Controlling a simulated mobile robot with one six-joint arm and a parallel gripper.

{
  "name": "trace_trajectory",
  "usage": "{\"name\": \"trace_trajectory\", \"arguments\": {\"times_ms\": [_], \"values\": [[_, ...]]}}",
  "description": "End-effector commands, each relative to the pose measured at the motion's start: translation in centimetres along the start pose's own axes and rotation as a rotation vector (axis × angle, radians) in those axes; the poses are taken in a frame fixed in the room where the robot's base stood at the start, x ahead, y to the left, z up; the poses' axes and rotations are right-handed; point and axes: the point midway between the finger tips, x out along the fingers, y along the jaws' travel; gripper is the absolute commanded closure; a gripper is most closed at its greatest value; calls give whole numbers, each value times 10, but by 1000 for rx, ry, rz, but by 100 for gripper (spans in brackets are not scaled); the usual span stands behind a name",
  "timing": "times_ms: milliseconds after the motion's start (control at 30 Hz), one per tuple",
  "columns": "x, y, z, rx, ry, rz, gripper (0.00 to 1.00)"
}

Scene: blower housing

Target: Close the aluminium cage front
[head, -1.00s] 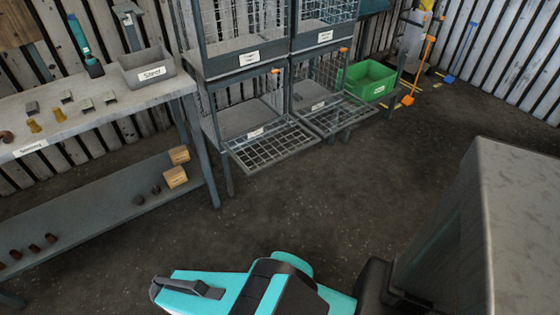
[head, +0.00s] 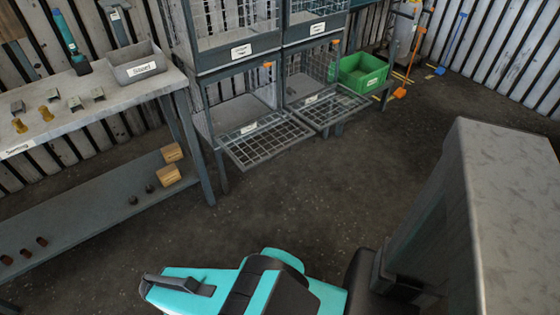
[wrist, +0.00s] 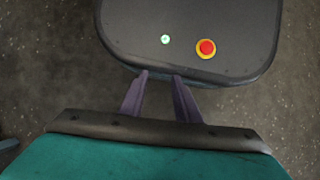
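Two lower wire cages stand side by side at the back in the head view. The left cage front (head: 266,143) and the right cage front (head: 340,107) are both folded down, sticking out roughly level into the room. Each cage has a white label, too small to read, so I cannot tell which is the aluminium one. My gripper shows in the wrist view (wrist: 160,77) with its two fingers apart and nothing between them. It is well away from both cages, over my own body. In the head view its fingers are not visible.
A workbench (head: 95,117) with a labelled grey bin (head: 138,68) stands at left, with a lower shelf (head: 95,225). Upper cages (head: 240,50) sit above the lower ones. A green crate (head: 362,74) stands right of them. The floor (head: 300,200) before the cages is clear.

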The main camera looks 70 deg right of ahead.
Motion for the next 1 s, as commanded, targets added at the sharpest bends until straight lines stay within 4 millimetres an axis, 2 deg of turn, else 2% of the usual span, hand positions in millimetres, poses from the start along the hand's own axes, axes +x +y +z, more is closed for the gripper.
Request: {"name": "trace_trajectory", "arguments": {"times_ms": [33, 200, 500, 733, 1000], "values": [[12, 12, -13, -9, -1, 24, 70], [29, 66, -41, -58, -19, 134, 70], [50, 171, -78, -137, -94, 340, 70], [58, 253, -95, -183, -186, 489, 70], [60, 348, -102, -222, -333, 645, 70]]}}
